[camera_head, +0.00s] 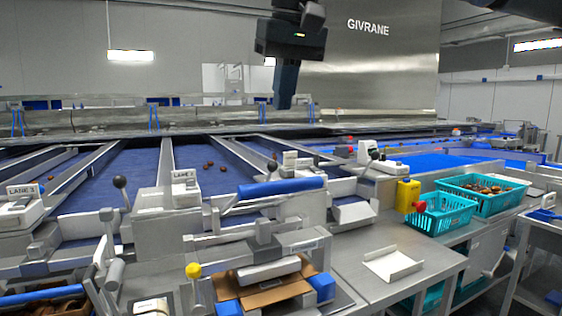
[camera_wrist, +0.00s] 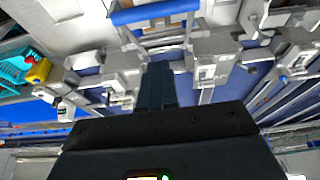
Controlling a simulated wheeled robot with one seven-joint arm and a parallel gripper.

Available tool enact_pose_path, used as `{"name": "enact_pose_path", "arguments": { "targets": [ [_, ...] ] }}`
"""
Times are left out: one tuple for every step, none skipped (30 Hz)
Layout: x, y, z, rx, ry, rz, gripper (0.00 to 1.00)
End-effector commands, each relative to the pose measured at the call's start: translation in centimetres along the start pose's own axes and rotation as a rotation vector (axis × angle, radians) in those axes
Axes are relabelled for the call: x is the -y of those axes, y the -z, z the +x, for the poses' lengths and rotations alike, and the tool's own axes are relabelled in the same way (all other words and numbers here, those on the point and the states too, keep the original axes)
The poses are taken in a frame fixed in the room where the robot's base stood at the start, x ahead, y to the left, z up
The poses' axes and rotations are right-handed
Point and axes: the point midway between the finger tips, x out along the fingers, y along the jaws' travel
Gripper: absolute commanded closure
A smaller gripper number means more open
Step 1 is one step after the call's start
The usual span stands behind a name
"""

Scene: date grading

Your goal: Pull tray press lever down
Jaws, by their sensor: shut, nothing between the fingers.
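The tray press stands at front centre in the head view, with a blue bar handle (camera_head: 280,187) on grey side arms, which I take for its lever. The bar is raised, above and behind an open cardboard tray (camera_head: 235,296) with a grey plate (camera_head: 268,270) in it. The blue bar also shows at the top of the wrist view (camera_wrist: 155,12). My gripper (camera_head: 285,104) is shut and empty, pointing down high above the blue sorting lanes, apart from the bar. Its dark fingers also show in the wrist view (camera_wrist: 157,68).
A yellow-knobbed lever (camera_head: 193,270) and a black-knobbed lever (camera_head: 120,183) stand to the left. A yellow box with a red button (camera_head: 408,195) and teal crates (camera_head: 443,213) stand to the right. Air above the bar looks clear.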

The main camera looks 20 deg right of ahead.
Motion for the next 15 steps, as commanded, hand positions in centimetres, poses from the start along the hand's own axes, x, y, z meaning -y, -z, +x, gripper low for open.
{"name": "enact_pose_path", "arguments": {
  "targets": [
    [-0.1,0.0,0.8,0.002,-0.001,0.000,1.00],
    [-0.1,-0.1,1.4,0.002,-0.002,0.000,1.00],
    [0.0,0.0,2.1,0.002,-0.002,-0.001,1.00],
    [0.0,-0.1,2.7,0.002,-0.002,-0.001,1.00],
    [0.0,-0.1,3.3,0.002,-0.002,-0.001,1.00],
    [0.0,-0.1,4.1,0.001,-0.001,-0.001,1.00],
    [0.0,-0.1,4.7,0.002,-0.002,-0.001,1.00],
    [0.0,0.0,5.2,0.001,-0.001,-0.001,1.00],
    [0.0,-0.1,6.1,0.002,-0.002,-0.001,1.00],
    [0.0,0.0,6.6,0.001,-0.001,-0.001,1.00],
    [0.0,0.0,7.2,0.001,-0.002,-0.001,1.00],
    [0.0,0.0,8.0,0.001,-0.002,-0.001,1.00],
    [0.0,0.0,8.5,0.001,-0.001,-0.001,1.00],
    [0.0,-0.2,8.9,0.000,-0.002,-0.002,1.00],
    [-0.1,-0.8,9.3,0.000,-0.003,-0.004,1.00]
  ]
}}
